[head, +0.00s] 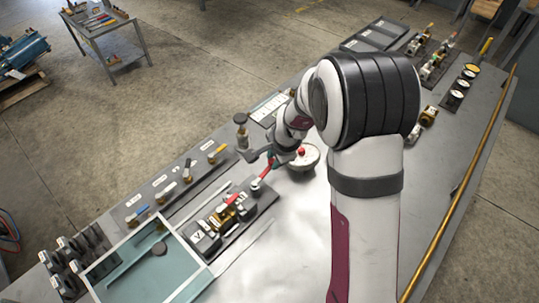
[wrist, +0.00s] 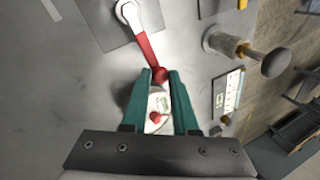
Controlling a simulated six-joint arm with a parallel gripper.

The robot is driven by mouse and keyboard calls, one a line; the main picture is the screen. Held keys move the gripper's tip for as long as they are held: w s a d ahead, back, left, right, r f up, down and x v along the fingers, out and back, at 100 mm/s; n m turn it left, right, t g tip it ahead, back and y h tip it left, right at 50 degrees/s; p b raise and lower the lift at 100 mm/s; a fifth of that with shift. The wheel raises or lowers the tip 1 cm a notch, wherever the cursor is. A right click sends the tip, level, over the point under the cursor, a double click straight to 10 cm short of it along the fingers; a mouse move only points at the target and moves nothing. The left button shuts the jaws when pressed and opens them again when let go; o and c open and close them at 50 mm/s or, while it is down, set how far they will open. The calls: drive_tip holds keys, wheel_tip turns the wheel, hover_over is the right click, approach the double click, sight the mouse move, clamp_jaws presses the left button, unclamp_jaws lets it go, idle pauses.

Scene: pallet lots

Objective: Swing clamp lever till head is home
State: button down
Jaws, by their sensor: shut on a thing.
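The red clamp lever (head: 264,175) rises from a pale round pivot (head: 256,187) at the right end of a dark base plate. In the wrist view the lever (wrist: 147,46) runs from its pivot (wrist: 128,12) down to a red knob at its tip. My gripper (wrist: 160,75) has its green fingers closed around that knob. In the head view my gripper (head: 271,158) is at the lever's free end. A brass-coloured fixture (head: 228,214) with red parts sits on the same plate. I cannot tell whether the clamp head is seated.
A round white dial with a red knob (head: 303,155) stands just right of my gripper. An upright post (head: 241,130) stands behind it. A teal tray (head: 125,272) lies at front left. Small levers with coloured handles (head: 189,170) line the bench's far edge.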

drive_tip(key=shift+s+d+f+m, duration=0.1)
drive_tip(key=shift+s+d+m, duration=0.2)
drive_tip(key=shift+m, duration=0.2)
drive_tip(key=c, duration=0.7)
unclamp_jaws()
drive_tip(key=v, duration=1.6)
drive_tip(key=shift+s+a, duration=0.1)
drive_tip(key=shift+a, duration=0.25)
drive_tip(key=shift+f, duration=0.1)
